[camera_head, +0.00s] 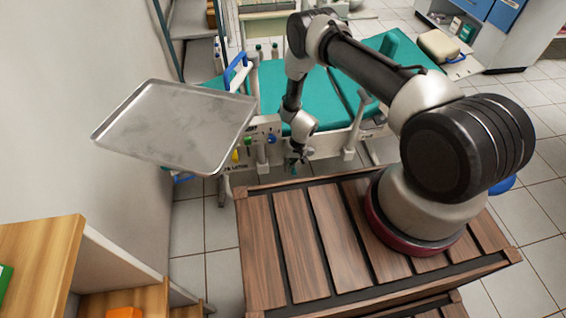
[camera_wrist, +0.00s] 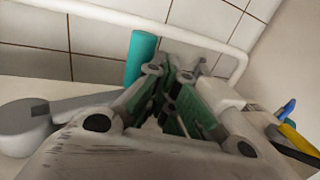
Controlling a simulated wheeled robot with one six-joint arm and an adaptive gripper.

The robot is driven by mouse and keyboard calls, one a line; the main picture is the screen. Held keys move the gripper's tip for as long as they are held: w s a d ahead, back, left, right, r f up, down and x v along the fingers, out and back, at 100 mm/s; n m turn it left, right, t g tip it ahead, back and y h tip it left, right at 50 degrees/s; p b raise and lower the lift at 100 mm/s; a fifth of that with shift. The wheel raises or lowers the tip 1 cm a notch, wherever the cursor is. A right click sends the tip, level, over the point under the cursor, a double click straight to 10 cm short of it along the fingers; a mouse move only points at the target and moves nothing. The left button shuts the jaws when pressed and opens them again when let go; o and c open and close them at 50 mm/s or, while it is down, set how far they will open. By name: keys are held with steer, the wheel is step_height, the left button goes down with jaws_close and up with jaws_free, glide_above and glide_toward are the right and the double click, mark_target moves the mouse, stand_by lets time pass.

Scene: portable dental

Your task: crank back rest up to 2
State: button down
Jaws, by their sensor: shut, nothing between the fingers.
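A treatment bed with a teal mattress (camera_head: 325,97) stands beyond my base. A pale panel (camera_head: 262,128) at its near left end carries small green, blue and yellow parts. My gripper (camera_head: 296,158) is low at the bed's near side, just right of that panel. In the wrist view my gripper (camera_wrist: 178,95) is shut and empty, with green pads on its fingers. A teal cylinder (camera_wrist: 141,55) stands just left of the fingertips, seemingly apart from them. I cannot tell which part is the back rest crank, and no number 2 is legible.
A white rail (camera_wrist: 120,18) runs across behind the fingertips. Blue and yellow parts (camera_wrist: 290,125) lie to the right. A metal tray (camera_head: 178,125) is at the left, near the wall. A wooden slatted platform (camera_head: 290,245) lies under my arm. Tiled floor (camera_head: 520,215) is free at the right.

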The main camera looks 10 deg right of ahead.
steer(key=shift+w+d+f, duration=0.1)
steer(key=shift+d+f, duration=0.15)
steer(key=shift+f, duration=0.75)
